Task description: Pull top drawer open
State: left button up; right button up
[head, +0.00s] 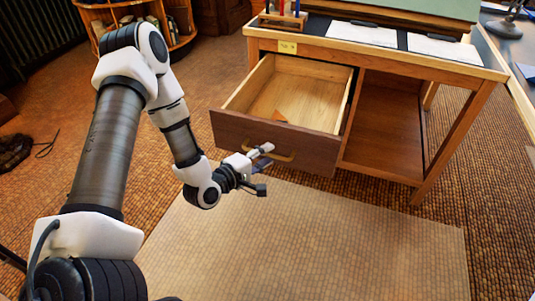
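The top drawer (274,143) of the wooden desk is pulled well out, and its pale inside shows from above. It has a dark brown front with a brass-coloured bar handle (283,156). My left gripper (266,169) is in front of the drawer front, at the left end of the handle. Its two fingers are spread apart with nothing visible between them. The upper finger overlaps the handle's left end in the picture; whether it touches is unclear. My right gripper is out of view.
Right of the drawer is an open compartment (382,129). The desk top holds white papers (362,34) and a pen holder (282,18). A clear floor mat (310,245) lies in front. A shelf with jars (150,22) stands back left.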

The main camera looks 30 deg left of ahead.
pick_arm(q)
jog(key=v, duration=0.6)
jog(key=shift+s, duration=0.15)
